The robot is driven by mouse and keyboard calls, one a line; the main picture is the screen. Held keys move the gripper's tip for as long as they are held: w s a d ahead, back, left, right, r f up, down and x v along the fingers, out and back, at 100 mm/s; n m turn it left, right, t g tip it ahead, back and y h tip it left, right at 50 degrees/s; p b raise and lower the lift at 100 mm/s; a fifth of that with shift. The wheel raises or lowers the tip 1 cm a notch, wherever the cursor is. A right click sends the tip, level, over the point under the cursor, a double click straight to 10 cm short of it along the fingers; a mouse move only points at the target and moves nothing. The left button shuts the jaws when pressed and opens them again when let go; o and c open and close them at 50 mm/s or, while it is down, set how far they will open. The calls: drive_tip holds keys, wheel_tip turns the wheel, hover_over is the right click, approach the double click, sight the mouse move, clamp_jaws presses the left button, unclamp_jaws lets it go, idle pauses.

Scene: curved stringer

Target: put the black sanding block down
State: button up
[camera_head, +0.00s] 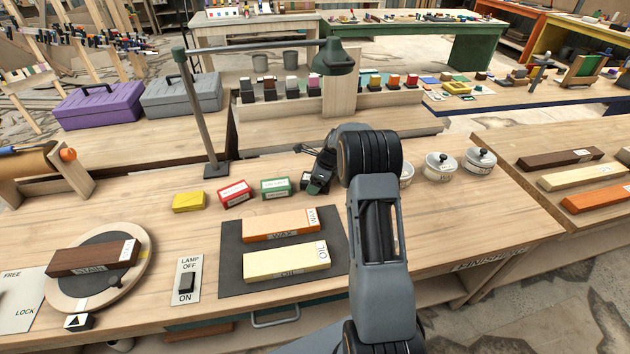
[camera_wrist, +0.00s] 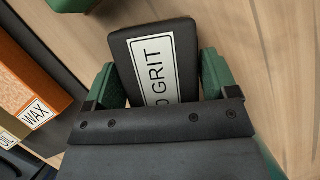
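The black sanding block (camera_wrist: 153,62) shows in the wrist view with a white label that reads "GRIT" in part. The green fingers of my gripper (camera_wrist: 160,85) lie against its two long sides, shut on it. In the head view my gripper (camera_head: 319,178) is at the right end of the row of blocks, low over the bench, and hides most of the black block (camera_head: 306,181). The block is at or very near the bench top; I cannot tell whether it touches.
Yellow (camera_head: 188,202), red (camera_head: 235,193) and green (camera_head: 276,188) blocks stand to the left. A dark mat (camera_head: 232,268) with wax (camera_head: 280,226) and oil (camera_head: 287,262) pieces lies in front. Round tins (camera_head: 441,166) stand to the right. A lamp (camera_head: 205,120) rises behind.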

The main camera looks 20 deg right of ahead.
drive_tip(key=shift+o, duration=1.1)
drive_tip(key=shift+r, duration=0.1)
drive_tip(key=v, duration=1.1)
drive_tip(key=shift+r, duration=0.15)
drive_tip(key=s+a+r+n+h, duration=0.2)
drive_tip(key=s+a+r+n, duration=0.6)
drive_tip(key=s+a+n, duration=0.25)
drive_tip(key=s+a+f+n+h, duration=0.1)
drive_tip(key=s+a+n, duration=0.1)
drive_tip(key=s+n, duration=0.5)
drive_tip(key=s+a+f+n, duration=0.1)
drive_tip(key=s+a+n, duration=0.2)
drive_tip(key=s+n, duration=0.4)
drive_tip(key=s, duration=0.3)
drive_tip(key=shift+a+t+h, duration=0.2)
drive_tip(key=shift+t+h, duration=0.2)
